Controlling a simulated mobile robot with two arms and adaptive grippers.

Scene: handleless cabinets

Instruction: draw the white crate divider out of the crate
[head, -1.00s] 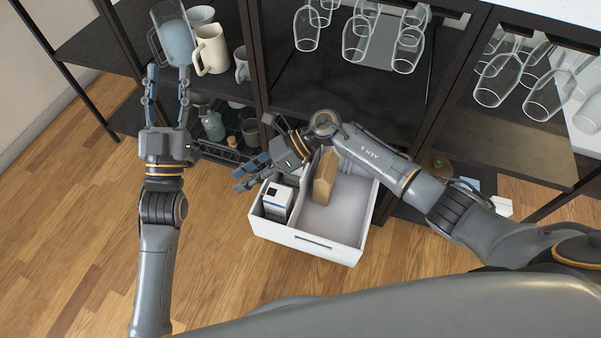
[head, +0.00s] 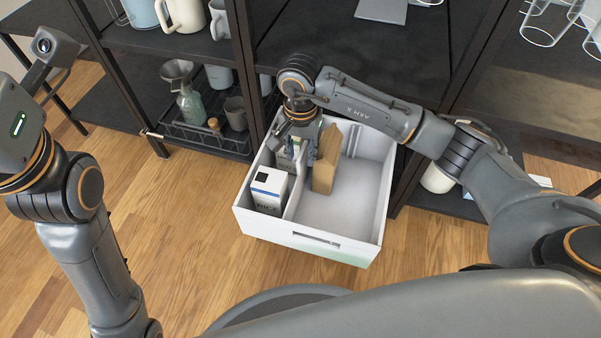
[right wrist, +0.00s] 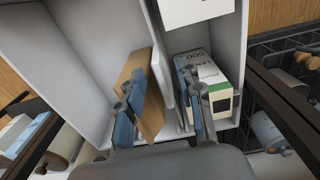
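The white crate (head: 350,246) is pulled out from under the shelving. Its white divider (head: 297,191) stands upright between a narrow left compartment and a wide right one, and also shows in the right wrist view (right wrist: 166,72). My right gripper (head: 301,158) points down into the far part of the crate. In the right wrist view its fingers (right wrist: 160,82) are apart, one on each side of the divider, with gaps showing, so it is open.
A white rice box (head: 269,190) and another box (right wrist: 207,85) fill the left one. Dark shelves with mugs and glasses rise behind; a wire rack (head: 205,138) stands left. Floor in front is clear.

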